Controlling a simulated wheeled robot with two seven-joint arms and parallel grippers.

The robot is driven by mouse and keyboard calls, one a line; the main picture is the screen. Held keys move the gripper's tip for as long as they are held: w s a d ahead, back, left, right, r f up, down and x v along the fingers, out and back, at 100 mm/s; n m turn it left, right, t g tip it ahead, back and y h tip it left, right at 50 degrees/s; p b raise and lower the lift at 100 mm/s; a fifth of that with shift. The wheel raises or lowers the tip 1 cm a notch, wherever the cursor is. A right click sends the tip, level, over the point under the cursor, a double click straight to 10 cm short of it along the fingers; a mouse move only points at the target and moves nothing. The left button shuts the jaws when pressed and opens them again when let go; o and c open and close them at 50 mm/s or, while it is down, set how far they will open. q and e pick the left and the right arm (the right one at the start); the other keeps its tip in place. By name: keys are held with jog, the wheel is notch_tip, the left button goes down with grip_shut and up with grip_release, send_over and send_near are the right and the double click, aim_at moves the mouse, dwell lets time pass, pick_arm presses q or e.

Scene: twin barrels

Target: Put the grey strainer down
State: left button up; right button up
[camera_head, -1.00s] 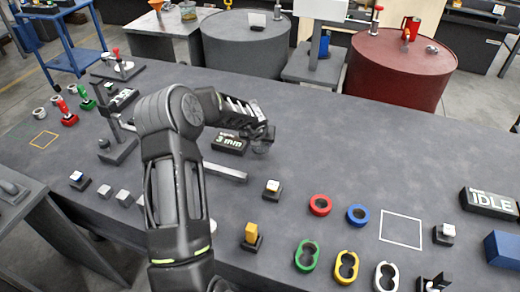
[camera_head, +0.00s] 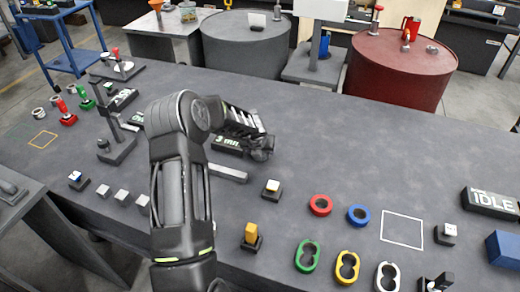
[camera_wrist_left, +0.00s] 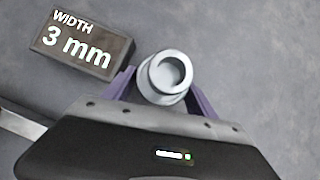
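The grey strainer (camera_wrist_left: 166,76) shows in the left wrist view as a pale grey, round, hollow piece seen from its open end. My left gripper (camera_wrist_left: 163,88) has its purple fingers on either side of it and appears shut on it. In the head view my left gripper (camera_head: 262,150) is over the middle of the table, beside the black "3 mm" sign (camera_head: 228,145), and the strainer is hidden or too small to make out there. I cannot tell whether the strainer touches the table. My right gripper is not in view.
The "WIDTH 3 mm" sign (camera_wrist_left: 82,46) is close to the fingers. Red (camera_head: 320,205) and blue (camera_head: 358,215) rings and a white square outline (camera_head: 402,230) lie to the right. An orange outline (camera_head: 43,139) is at far left. The table's back right is clear.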

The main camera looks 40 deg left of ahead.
pick_arm(q)
jog(key=shift+o, duration=0.9)
jog(key=shift+r, duration=0.15)
jog(key=shift+r, duration=0.2)
jog(key=p+v, duration=0.1)
jog(key=v, duration=1)
jog(key=shift+s+d+r, duration=0.2)
jog(key=shift+r, duration=0.1)
jog(key=shift+f, duration=0.1)
